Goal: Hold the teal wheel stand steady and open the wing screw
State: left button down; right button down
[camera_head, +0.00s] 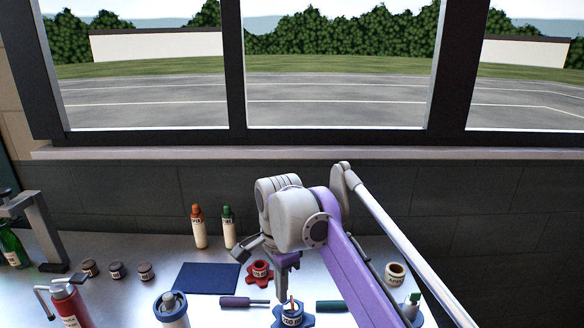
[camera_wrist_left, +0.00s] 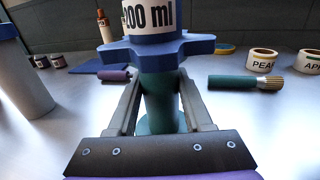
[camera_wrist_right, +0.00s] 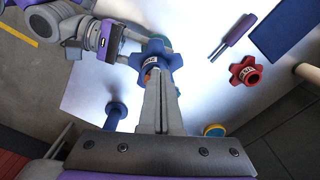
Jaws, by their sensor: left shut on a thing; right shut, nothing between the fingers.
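The teal stand (camera_wrist_left: 160,100) is an upright post under a blue lobed wheel (camera_wrist_left: 158,46) with a white "ml" label. The fingers of my left gripper (camera_wrist_left: 158,122) are shut around the post, one on each side. In the head view the blue wheel (camera_head: 280,319) is at the bottom edge. My right gripper (camera_head: 289,287) points down just above it. In the right wrist view its fingers (camera_wrist_right: 155,82) are together and empty, with the tips beside the wheel (camera_wrist_right: 172,60); contact is unclear. A small orange part shows by the tips. I cannot make out the wing screw clearly.
A red wheel (camera_head: 260,273), a purple-handled tool (camera_head: 243,302) and a teal-handled brush (camera_head: 332,306) lie close by. A navy mat (camera_head: 208,278) and two bottles (camera_head: 199,228) stand behind left. A blue-capped grey cylinder (camera_head: 172,312) is at left; a label roll (camera_head: 397,275) at right.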

notch_tip(320, 180, up, 5)
jog(key=shift+r, duration=0.1)
dwell(0.3)
jog(key=shift+s+d+f, duration=0.1)
jog(key=shift+s+f, duration=0.25)
jog(key=shift+f, duration=0.65)
jog(key=shift+s+d+f, duration=0.15)
jog(key=shift+s+f, duration=0.15)
jog(key=shift+f, duration=0.75)
jog(key=shift+s+d+f, duration=0.1)
jog(key=shift+s+f, duration=0.25)
jog(key=shift+f, duration=0.65)
jog(key=shift+w+d, duration=0.4)
jog(key=shift+w, duration=0.1)
jog(key=shift+w+a, duration=0.3)
jog(key=shift+w, duration=0.25)
jog(key=shift+a, duration=0.15)
